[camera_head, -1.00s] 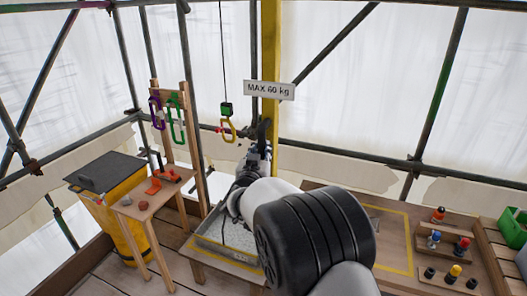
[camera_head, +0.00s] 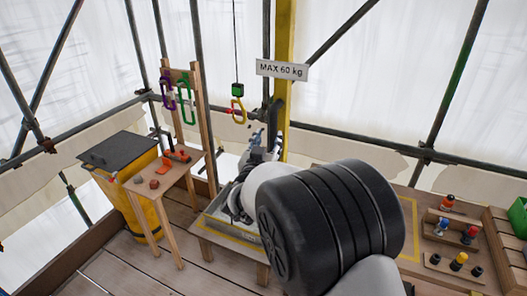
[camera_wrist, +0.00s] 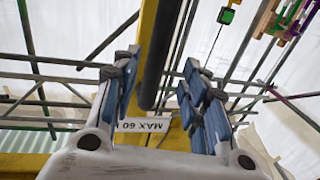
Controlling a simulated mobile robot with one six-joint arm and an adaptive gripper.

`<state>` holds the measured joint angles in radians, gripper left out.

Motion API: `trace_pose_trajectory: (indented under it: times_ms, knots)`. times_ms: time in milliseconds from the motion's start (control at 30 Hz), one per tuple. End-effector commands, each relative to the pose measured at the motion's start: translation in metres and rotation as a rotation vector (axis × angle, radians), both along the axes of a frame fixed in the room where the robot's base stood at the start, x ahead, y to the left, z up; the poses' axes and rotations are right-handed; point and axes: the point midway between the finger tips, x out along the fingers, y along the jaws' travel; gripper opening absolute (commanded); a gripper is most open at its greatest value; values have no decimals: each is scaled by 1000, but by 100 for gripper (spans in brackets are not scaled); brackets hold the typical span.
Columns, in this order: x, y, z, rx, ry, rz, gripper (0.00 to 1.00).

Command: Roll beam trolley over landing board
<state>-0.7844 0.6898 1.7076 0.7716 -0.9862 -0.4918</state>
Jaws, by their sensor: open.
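My gripper (camera_head: 258,142) is raised in front of the yellow post (camera_head: 285,40). In the wrist view my gripper (camera_wrist: 160,75) is open, its blue-padded fingers apart. A dark tube (camera_wrist: 157,50) shows between them, with the yellow post behind; I cannot tell whether anything touches. I cannot make out the beam trolley.
A "MAX 60 kg" sign (camera_head: 282,70) is on the post. A rack with purple and green carabiners (camera_head: 187,100), a small wooden table (camera_head: 150,195) and a yellow bin (camera_head: 125,170) stand left. Colored pegs (camera_head: 458,262) stand right. Scaffold tubes surround the space.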

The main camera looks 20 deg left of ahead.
Motion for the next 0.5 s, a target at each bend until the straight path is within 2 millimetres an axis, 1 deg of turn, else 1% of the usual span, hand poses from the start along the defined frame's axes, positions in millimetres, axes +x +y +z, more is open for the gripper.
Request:
trace_pose_trajectory:
  times_ms: [33, 200, 333, 500]
  knots:
    - [-13, -1, 1, -1, 1, 4, 41]
    - [-43, -6, 0, -1, 1, 4, 41]
    - [-56, -8, 0, -1, 1, 2, 41]
    - [-61, -10, 0, -1, 1, 2, 41]
